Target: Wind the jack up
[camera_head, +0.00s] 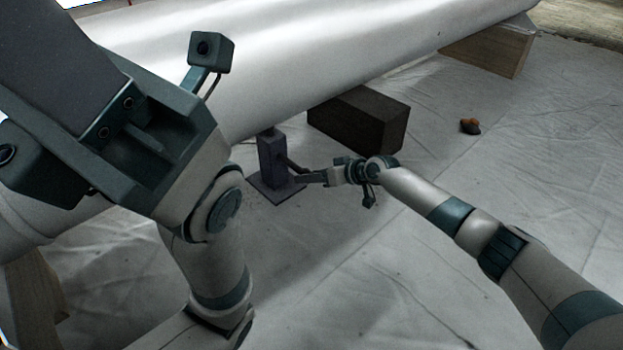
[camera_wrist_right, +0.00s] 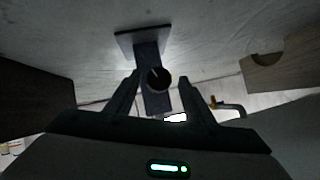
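The jack (camera_head: 271,158) is a dark upright post on a square base plate (camera_head: 262,190), standing on the sheet beneath the big pipe. In the right wrist view the jack (camera_wrist_right: 150,50) appears with its plate at the top and a round dark end (camera_wrist_right: 159,79) facing me. My right gripper (camera_head: 303,177) is at the jack's side; its fingers (camera_wrist_right: 156,97) are apart, with the round end between them in that picture. Whether they touch it I cannot tell. My left arm fills the left foreground of the head view; its fingertips do not show.
The large pale pipe (camera_head: 330,55) crosses the top. A dark block (camera_head: 372,122) lies behind the jack, and a wooden support (camera_head: 495,50) stands at the back right. The sheet at right is mostly free.

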